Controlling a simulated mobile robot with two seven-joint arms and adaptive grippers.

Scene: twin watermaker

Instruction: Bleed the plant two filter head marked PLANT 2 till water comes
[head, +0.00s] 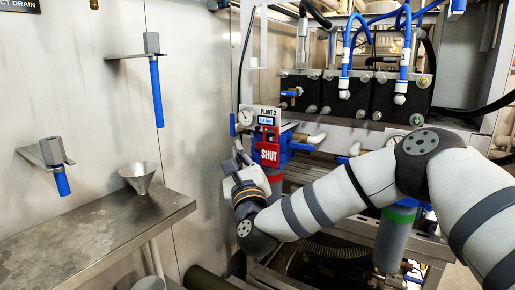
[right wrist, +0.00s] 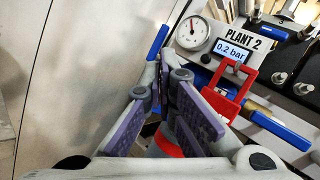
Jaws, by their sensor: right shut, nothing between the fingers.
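The plant two filter head (head: 270,140) is blue, below a plate marked PLANT 2 (head: 267,112) with a small display and a round gauge (head: 245,117). A red tag reading SHUT (head: 268,154) hangs at its front. In the right wrist view the display (right wrist: 233,50) reads 0.2 bar, beside the gauge (right wrist: 193,32) and the red tag (right wrist: 224,92). My right gripper (head: 238,162) is shut and empty, just left of and in front of the filter head. Its purple-padded fingers (right wrist: 168,82) partly hide the filter head in the wrist view. I cannot make out a bleed fitting or any water. My left gripper is out of view.
A steel shelf (head: 100,232) on the left holds a metal funnel (head: 138,176). A second filter with a green band (head: 398,213) stands behind my right arm. Black blocks with blue hoses are above.

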